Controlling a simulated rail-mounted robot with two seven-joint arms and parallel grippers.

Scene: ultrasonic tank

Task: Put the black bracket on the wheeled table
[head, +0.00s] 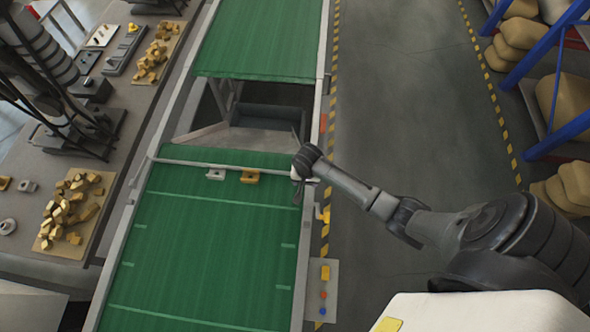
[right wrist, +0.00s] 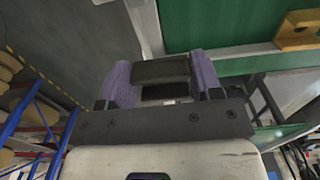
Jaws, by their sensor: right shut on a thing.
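My right gripper (head: 299,180) is over the right edge of the green conveyor, near its gap. In the right wrist view the gripper (right wrist: 160,88) has its two purple-grey fingers shut on a black part, which looks like the black bracket (right wrist: 160,69). In the head view the held part is too small and hidden to make out. I cannot pick out a wheeled table in either view. My left gripper is not in view.
A grey bracket (head: 216,174) and an orange-yellow bracket (head: 250,177) lie on the green conveyor (head: 200,255). A bench (head: 125,110) with heaps of brass-coloured parts is at the left. Blue-framed shelves (head: 548,90) stand at the right. The grey aisle floor (head: 405,100) is clear.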

